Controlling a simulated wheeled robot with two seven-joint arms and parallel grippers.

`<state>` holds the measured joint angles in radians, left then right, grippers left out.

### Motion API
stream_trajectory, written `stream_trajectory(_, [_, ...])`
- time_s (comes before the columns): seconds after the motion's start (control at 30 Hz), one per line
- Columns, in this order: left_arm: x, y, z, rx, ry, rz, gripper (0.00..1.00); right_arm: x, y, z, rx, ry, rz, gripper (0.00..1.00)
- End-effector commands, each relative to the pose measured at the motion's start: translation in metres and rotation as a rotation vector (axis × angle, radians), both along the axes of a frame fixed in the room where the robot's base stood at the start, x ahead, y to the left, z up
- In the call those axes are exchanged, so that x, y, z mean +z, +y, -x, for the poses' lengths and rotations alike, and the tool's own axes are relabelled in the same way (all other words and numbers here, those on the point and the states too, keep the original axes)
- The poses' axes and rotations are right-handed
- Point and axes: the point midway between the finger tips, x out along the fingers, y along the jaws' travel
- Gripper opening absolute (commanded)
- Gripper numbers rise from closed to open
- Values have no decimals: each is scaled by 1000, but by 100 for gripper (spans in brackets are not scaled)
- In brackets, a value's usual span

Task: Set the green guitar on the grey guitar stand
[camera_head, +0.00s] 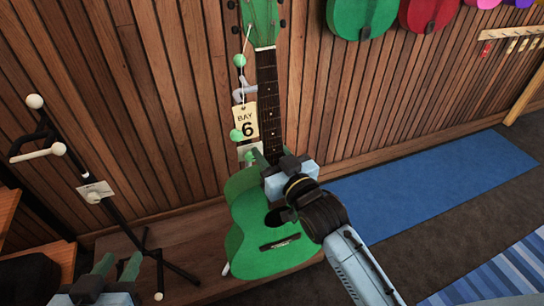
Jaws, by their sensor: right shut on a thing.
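The green guitar (246,222) is upright, slightly tilted, in the middle of the head view, low body down and neck up. My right gripper (268,162) is shut on it where the neck meets the body and covers part of it. A grey stand (243,90) with green ball ends shows just left of the neck, with a tag reading "BAY 6". The guitar's body hides the stand's lower part, so I cannot tell whether the guitar rests on it. My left gripper (117,266) is at the bottom left, open and empty, apart from the guitar.
A black stand (115,215) with white ball ends stands on the left. A low wooden platform (185,235) runs along the slatted wall. Colored guitars hang at the top right. A blue mat (425,185) lies on the clear floor to the right.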

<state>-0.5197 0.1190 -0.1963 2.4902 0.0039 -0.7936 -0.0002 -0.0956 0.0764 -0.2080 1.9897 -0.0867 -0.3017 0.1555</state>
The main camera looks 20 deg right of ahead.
Motion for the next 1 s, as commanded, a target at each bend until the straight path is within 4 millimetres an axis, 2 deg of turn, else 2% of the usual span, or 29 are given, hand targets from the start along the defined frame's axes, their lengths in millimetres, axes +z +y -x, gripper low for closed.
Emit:
stream_trajectory(0.03, [3,-1,-2,-3,-23,7,36,5,0,-3,1,-16,-2,0])
stream_trajectory(0.5, [38,-12,-14,-18,-239,67,36,5,1,-19,1,-15,-2,0])
stream_trajectory(1.0, [78,-21,-17,-36,-479,139,36,3,1,-35,1,-15,-2,0])
